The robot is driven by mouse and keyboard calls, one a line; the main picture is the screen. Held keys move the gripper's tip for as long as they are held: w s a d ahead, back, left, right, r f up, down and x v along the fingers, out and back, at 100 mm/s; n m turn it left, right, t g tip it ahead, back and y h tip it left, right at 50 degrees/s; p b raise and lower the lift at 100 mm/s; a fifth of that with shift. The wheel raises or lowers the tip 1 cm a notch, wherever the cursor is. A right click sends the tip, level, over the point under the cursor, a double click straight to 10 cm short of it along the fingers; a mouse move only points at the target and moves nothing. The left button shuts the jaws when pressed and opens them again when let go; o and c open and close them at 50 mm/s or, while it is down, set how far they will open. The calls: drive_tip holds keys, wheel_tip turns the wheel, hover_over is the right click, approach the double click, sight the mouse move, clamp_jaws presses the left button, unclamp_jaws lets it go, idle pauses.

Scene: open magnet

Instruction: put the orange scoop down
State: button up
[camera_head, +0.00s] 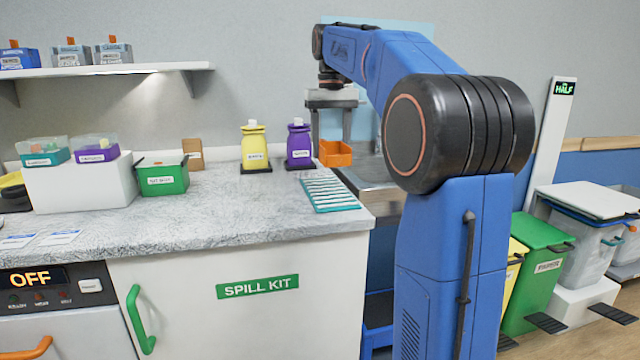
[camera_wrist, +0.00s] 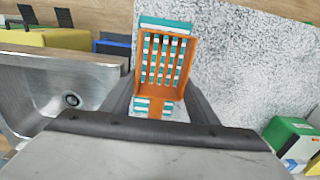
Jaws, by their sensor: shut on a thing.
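The orange scoop (camera_head: 335,153) hangs below my gripper (camera_head: 330,128) in the head view, near the counter's right end. In the wrist view the scoop (camera_wrist: 188,66) lies between the two dark fingers of my gripper (camera_wrist: 160,88), which is shut on it. Its handle end points toward the wrist. Teal and white stripes show through the scoop's frame. The striped teal mat (camera_head: 330,194) lies on the counter; it also shows in the wrist view (camera_wrist: 168,24) below the scoop. I cannot tell how high the scoop is above it.
The speckled counter (camera_head: 245,215) has free room left of the mat. A purple bottle (camera_head: 299,145) and a yellow bottle (camera_head: 254,148) stand behind the mat. A green box (camera_head: 163,178) is farther left. A metal sink (camera_wrist: 60,85) adjoins the counter's end.

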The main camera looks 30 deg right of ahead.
drive_tip(key=shift+f, duration=4.75)
drive_tip(key=shift+f, duration=0.1)
drive_tip(key=o, duration=1.1)
drive_tip(key=shift+o, duration=0.2)
wheel_tip(320, 180, up, 12)
